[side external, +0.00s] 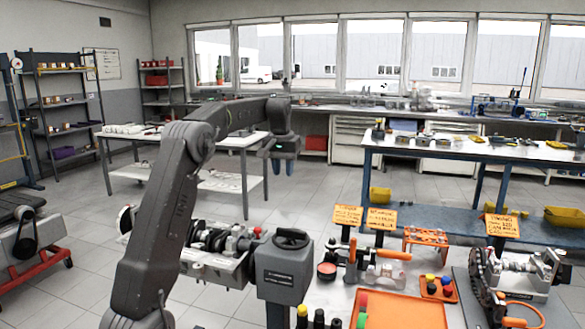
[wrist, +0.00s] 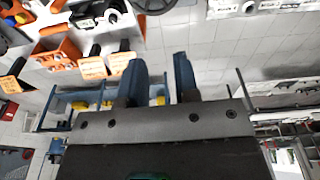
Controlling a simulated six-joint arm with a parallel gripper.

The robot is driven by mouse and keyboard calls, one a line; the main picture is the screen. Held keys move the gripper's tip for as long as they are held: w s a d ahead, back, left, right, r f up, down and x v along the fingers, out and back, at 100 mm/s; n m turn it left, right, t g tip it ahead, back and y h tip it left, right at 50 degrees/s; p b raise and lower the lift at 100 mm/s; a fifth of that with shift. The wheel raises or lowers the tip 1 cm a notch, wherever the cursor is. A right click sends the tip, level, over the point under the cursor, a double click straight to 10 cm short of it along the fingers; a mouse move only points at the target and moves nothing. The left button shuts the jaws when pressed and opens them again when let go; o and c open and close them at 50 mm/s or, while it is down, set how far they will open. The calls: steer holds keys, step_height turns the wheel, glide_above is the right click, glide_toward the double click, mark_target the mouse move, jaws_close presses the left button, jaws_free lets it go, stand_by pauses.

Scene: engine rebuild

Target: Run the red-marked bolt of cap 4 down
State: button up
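The engine block (side external: 222,268) sits at the centre left in the side external view, with crankshaft and caps along its top, partly behind my arm. A small red spot (side external: 257,231) shows at its right end; I cannot tell whether it is the marked bolt of cap 4, nor which cap is which. My gripper (side external: 281,155) is raised well above and behind the block, away from it. In the wrist view its two blue fingers (wrist: 160,72) stand apart with nothing between them.
A grey box with a black handwheel (side external: 284,276) stands at the block's right end. The bench right of it carries an orange tray (side external: 400,313), several dark sockets with coloured tops, orange-handled tools and orange signs (side external: 348,215). A blue-legged table (side external: 470,150) stands behind.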

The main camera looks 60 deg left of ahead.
steer(key=shift+m, duration=0.5)
steer(key=d, duration=0.2)
steer(key=d+r, duration=0.1)
steer(key=d, duration=0.2)
steer(key=shift+w+d+r, duration=0.1)
steer(key=shift+d+r, duration=0.2)
steer(key=shift+r, duration=0.1)
steer(key=shift+o, duration=0.6)
steer(key=shift+a, duration=0.1)
steer(key=shift+o, duration=0.8)
steer(key=s+a+f, duration=0.1)
steer(key=a+f, duration=0.1)
steer(key=a, duration=0.4)
steer(key=s+a+f+n, duration=0.1)
steer(key=a+f, duration=0.2)
steer(key=a, duration=0.4)
steer(key=shift+f+g, duration=0.3)
steer(key=shift+f, duration=0.05)
steer(key=n+h, duration=0.1)
steer(key=n, duration=0.1)
glide_above(243, 225)
step_height(243, 225, down, 7)
steer(key=shift+g, duration=0.3)
step_height(243, 225, down, 13)
steer(key=shift+s+f, duration=0.1)
steer(key=shift+c, duration=0.3)
